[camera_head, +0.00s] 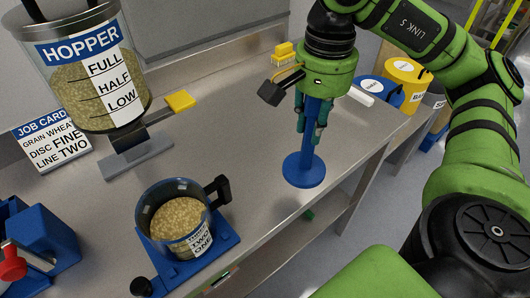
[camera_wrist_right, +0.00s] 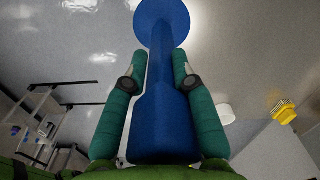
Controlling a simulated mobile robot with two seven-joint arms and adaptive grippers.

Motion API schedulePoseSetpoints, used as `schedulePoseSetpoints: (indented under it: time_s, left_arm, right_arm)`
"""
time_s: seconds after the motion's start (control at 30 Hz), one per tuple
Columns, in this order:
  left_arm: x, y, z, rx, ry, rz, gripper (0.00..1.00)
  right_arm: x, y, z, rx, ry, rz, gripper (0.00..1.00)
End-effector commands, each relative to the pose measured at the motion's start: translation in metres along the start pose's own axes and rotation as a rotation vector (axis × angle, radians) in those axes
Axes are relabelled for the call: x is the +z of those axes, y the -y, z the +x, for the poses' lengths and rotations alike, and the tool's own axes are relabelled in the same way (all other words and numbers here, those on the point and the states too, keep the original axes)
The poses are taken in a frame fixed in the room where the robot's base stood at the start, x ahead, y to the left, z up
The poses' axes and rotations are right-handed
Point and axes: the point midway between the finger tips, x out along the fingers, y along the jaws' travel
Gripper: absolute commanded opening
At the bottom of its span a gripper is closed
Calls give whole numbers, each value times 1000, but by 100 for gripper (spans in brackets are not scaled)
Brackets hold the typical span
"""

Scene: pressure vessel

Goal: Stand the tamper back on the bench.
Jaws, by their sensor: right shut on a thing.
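The tamper (camera_head: 304,169) is blue, with a slim shaft and a round flat disc at its lower end. My right gripper (camera_head: 310,124) points down and is shut on its shaft, one finger on each side. In the head view the tamper hangs upright, disc down, over the front part of the steel bench (camera_head: 262,125). I cannot tell whether the disc touches the bench. In the right wrist view the tamper (camera_wrist_right: 164,95) runs between the teal fingers, with its disc at the far end. My left gripper is out of view.
A clear pot of grain (camera_head: 178,220) sits in a blue holder at the bench's front. The hopper (camera_head: 95,85), job card (camera_head: 50,138) and a red-knobbed blue fixture (camera_head: 42,238) stand left. A yellow brush (camera_head: 284,55) is behind my gripper. Bench between pot and tamper is clear.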

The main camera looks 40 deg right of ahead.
Motion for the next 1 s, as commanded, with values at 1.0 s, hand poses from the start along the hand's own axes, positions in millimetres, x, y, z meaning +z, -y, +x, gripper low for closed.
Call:
schedulePoseSetpoints:
  time_s: [1.0]
  left_arm:
    - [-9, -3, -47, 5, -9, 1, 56]
  right_arm:
    - [-39, 100, 103, -1, 0, -3, 0]
